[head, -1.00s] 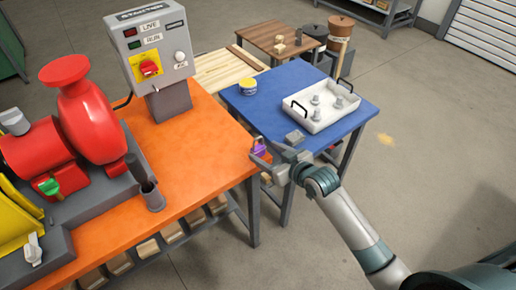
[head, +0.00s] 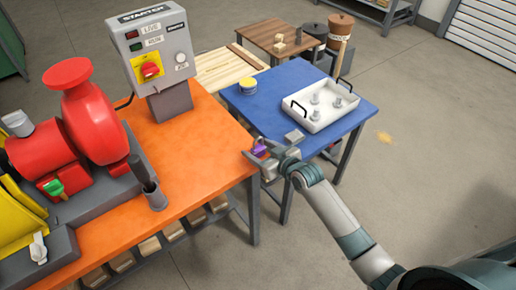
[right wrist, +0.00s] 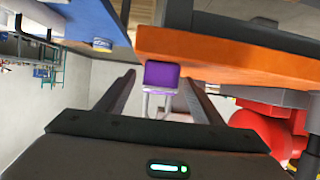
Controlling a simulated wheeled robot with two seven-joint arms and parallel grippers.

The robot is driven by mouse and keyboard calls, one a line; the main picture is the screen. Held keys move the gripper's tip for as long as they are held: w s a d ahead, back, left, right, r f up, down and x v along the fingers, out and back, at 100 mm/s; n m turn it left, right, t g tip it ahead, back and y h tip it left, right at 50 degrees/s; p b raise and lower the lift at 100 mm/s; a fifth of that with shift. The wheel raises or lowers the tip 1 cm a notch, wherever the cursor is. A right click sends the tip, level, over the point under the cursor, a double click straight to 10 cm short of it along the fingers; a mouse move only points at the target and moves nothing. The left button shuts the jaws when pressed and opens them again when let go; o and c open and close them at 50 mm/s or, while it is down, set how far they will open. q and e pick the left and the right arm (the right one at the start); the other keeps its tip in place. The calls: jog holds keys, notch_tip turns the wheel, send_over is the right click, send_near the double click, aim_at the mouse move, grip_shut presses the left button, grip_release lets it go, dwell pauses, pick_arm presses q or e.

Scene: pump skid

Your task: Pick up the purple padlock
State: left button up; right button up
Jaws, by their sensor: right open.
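The purple padlock (head: 259,151) shows small in the head view, in the gap between the orange bench and the blue table. In the right wrist view the padlock (right wrist: 161,75) has a purple body and a pale shackle toward me. My right gripper (head: 257,153) is open, with its fingers on either side of the padlock in the picture. In the right wrist view gaps show between the padlock and both fingers. I cannot tell what the padlock rests on or hangs from. My left gripper is not in view.
The orange bench (head: 110,225) bears a red pump (head: 90,125) and a grey control box (head: 155,50). The blue table (head: 262,104) bears a white tray (head: 318,125), a yellow-topped round tin (head: 247,87) and a grey block (head: 294,136). Floor at right is clear.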

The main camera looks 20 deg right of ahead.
jog(key=shift+w+f, duration=0.1)
jog(key=shift+w, duration=0.05)
dwell(0.3)
jog(key=c, duration=1.2)
